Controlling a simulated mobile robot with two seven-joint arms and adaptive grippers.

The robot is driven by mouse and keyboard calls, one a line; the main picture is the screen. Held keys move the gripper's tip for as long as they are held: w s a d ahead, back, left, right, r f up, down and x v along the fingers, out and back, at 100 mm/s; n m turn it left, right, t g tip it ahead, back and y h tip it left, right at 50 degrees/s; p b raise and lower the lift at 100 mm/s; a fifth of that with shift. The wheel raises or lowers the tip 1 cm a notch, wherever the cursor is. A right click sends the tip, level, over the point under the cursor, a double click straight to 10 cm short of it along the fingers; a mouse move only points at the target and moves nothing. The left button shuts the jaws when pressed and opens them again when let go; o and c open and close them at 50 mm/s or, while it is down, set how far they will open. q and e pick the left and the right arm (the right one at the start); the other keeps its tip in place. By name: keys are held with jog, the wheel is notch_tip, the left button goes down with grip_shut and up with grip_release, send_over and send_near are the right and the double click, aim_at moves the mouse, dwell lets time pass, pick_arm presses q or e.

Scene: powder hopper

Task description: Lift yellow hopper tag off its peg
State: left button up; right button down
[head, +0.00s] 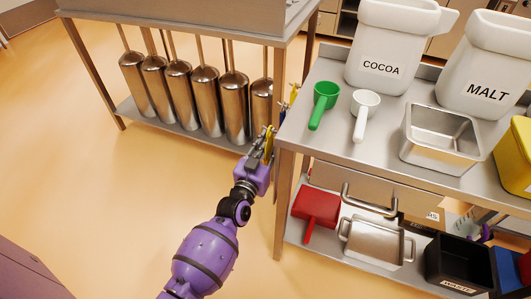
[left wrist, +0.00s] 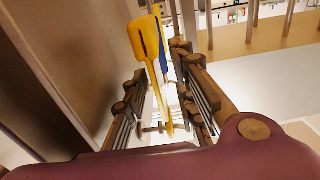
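The yellow hopper tag (left wrist: 150,40) hangs in the left wrist view, ahead of and between the fingers of my left gripper (left wrist: 165,75). It is a long yellow strip with a wider upper end and a dark slot. The fingers stand apart on either side, with no clear contact. In the head view my left gripper (head: 266,138) is at the left end of the bench, and the yellow tag (head: 269,146) shows partly beside its fingers. The peg is not clear in either view. My right gripper is not in view.
A blue tag (left wrist: 163,58) is close behind the yellow one. The steel bench (head: 330,145) is just right of the gripper, with a green scoop (head: 324,97) and a white scoop (head: 364,107) on top. Metal cylinders (head: 206,95) stand on a low shelf to the left.

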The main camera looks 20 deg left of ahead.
pick_arm(q)
jog(key=shift+w, duration=0.1)
grip_shut()
jog(key=shift+r, duration=0.1)
dwell(0.3)
jog(key=shift+r+p, duration=0.6)
jog(key=shift+p, duration=0.15)
jog(key=a+b, duration=0.1)
jog(key=a, duration=0.6)
jog(key=shift+a, duration=0.2)
dwell(0.4)
jog(key=shift+w, duration=0.1)
